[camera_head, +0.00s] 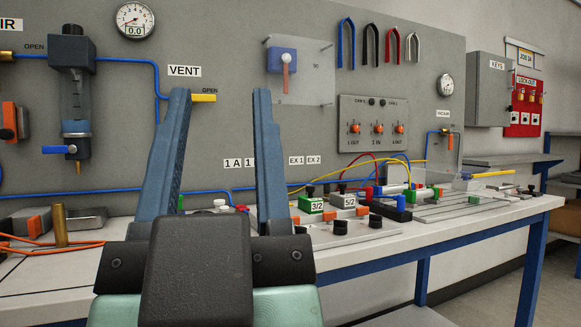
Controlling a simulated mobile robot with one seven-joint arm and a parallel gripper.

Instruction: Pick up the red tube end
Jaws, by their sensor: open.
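My gripper (220,92) is open, its two long blue-grey fingers pointing up and away over the bench, with nothing between them. A red U-shaped tube (393,44) hangs on the grey panel at the upper right, apart from my gripper, with both ends pointing down. A second thin red tube (360,156) arches over the valve blocks on the bench, right of my fingers. Where its ends sit among the fittings is too small to tell. I cannot tell which of these red tubes is the one named.
Blue and black tubes hang left of the red one, and a greyish one right of it. Valve blocks (311,205) and fittings crowd the bench.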

